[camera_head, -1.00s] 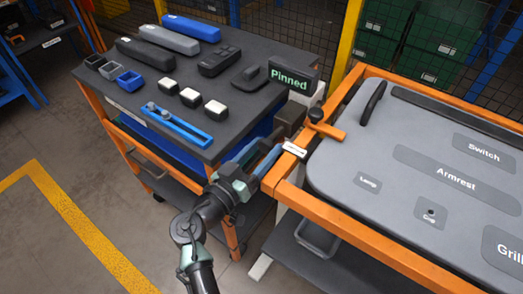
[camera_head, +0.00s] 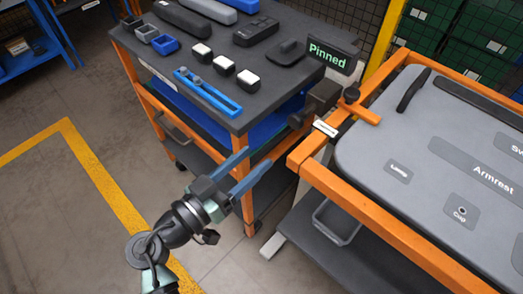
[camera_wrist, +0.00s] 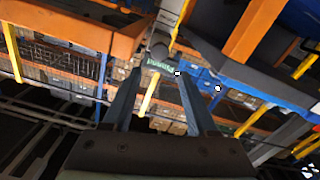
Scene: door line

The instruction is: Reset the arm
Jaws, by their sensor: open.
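My gripper (camera_head: 250,166) is open and empty, with two blue fingers spread apart. In the head view it is in front of the parts cart (camera_head: 150,45), left of the orange door frame (camera_head: 330,187). In the wrist view the fingers (camera_wrist: 155,95) show with nothing between them but background. The black sign reading "Pinned" (camera_head: 328,57) stands at the corner between cart and frame; it also shows, tilted, in the wrist view (camera_wrist: 160,62). My arm reaches up from the lower left.
On the cart are a blue rail (camera_head: 207,92), white-topped blocks (camera_head: 225,67) and small bins (camera_head: 165,44). A grey tray (camera_head: 337,222) sits below the frame. Floor at left is clear.

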